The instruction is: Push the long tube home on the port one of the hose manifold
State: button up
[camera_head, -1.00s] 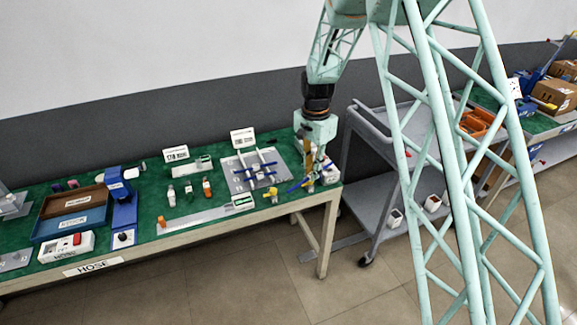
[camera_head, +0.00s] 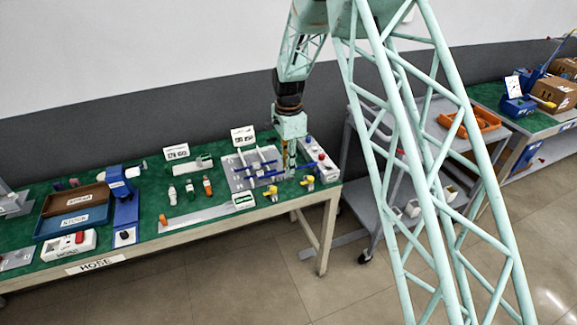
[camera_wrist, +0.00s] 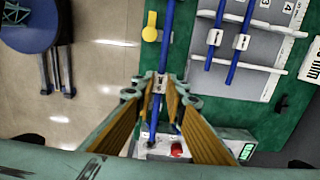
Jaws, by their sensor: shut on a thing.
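My gripper (camera_head: 288,168) is low over the right part of the green table. In the wrist view my gripper (camera_wrist: 157,92) is shut on a long blue tube (camera_wrist: 166,35) at a white band on it. The tube runs up and down that picture. Its lower end is close to a white block (camera_wrist: 152,143) with a red knob, perhaps the hose manifold; I cannot tell whether they touch or which port it faces. The white block also shows at the table's right end in the head view (camera_head: 321,163).
A grey board (camera_wrist: 265,45) with more banded blue tubes lies beside the held tube. A yellow fitting (camera_wrist: 150,28) is close on its other side. Another yellow fitting (camera_head: 271,192) is near the table's front edge. A grey cart (camera_head: 362,205) stands right of the table.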

jog(key=shift+f, duration=0.25)
jog(key=shift+f+b, duration=1.45)
jog(key=shift+f, duration=1.7)
jog(key=shift+f, duration=0.1)
jog(key=shift+w+d, duration=0.25)
jog(key=shift+d, duration=0.35)
jog(key=shift+w+d, duration=0.25)
jog(key=shift+d, duration=0.3)
dwell(1.8)
jog(key=o, duration=0.8)
